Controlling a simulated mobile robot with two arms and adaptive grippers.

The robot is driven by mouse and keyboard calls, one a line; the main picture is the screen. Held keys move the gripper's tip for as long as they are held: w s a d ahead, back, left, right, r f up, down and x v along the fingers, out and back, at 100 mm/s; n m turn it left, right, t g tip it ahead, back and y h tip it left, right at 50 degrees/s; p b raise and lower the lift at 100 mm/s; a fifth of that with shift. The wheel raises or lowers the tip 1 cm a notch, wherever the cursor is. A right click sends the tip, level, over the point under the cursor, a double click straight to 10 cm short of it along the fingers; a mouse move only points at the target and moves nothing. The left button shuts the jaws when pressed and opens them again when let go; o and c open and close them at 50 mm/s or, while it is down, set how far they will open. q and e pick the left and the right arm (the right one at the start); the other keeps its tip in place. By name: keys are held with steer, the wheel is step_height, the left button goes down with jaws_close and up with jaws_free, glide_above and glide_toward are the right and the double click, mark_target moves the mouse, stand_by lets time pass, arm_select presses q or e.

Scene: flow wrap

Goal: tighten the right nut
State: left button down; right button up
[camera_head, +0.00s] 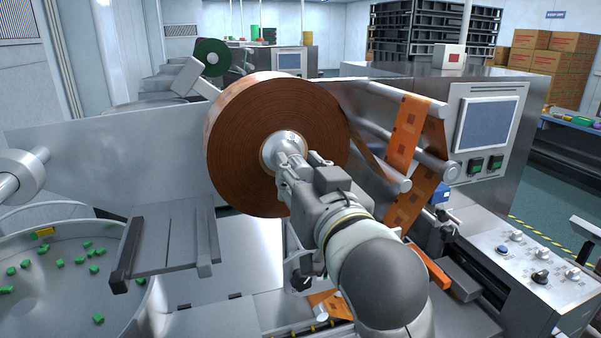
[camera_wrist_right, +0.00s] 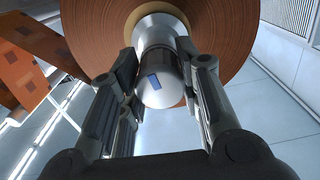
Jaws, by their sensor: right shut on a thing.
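The right nut (camera_head: 287,142) is a silvery metal piece at the centre of the large brown film roll (camera_head: 232,140). It also shows in the right wrist view (camera_wrist_right: 158,80) as a bright rounded cylinder with a small blue mark on its end. My right gripper (camera_head: 291,166) reaches it from the front. Its fingers (camera_wrist_right: 160,85) lie on both sides of the nut and are shut on it. The roll's lower right part is hidden behind my right arm. My left gripper is not in view.
Orange printed film (camera_head: 407,140) runs over rollers right of the roll. A control panel with a screen (camera_head: 487,123) stands further right, and a knob panel (camera_head: 540,262) is lower right. A bowl with several green pieces (camera_head: 60,290) is lower left, beside a grey chute (camera_head: 165,245).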

mark_target(300, 162)
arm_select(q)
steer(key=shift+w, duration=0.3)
arm_select(e)
steer(key=shift+n, duration=0.6)
steer(key=o, duration=1)
steer(key=shift+w, duration=0.1)
steer(key=shift+r, duration=0.2)
step_height(300, 162, up, 10)
steer(key=shift+f, duration=0.2)
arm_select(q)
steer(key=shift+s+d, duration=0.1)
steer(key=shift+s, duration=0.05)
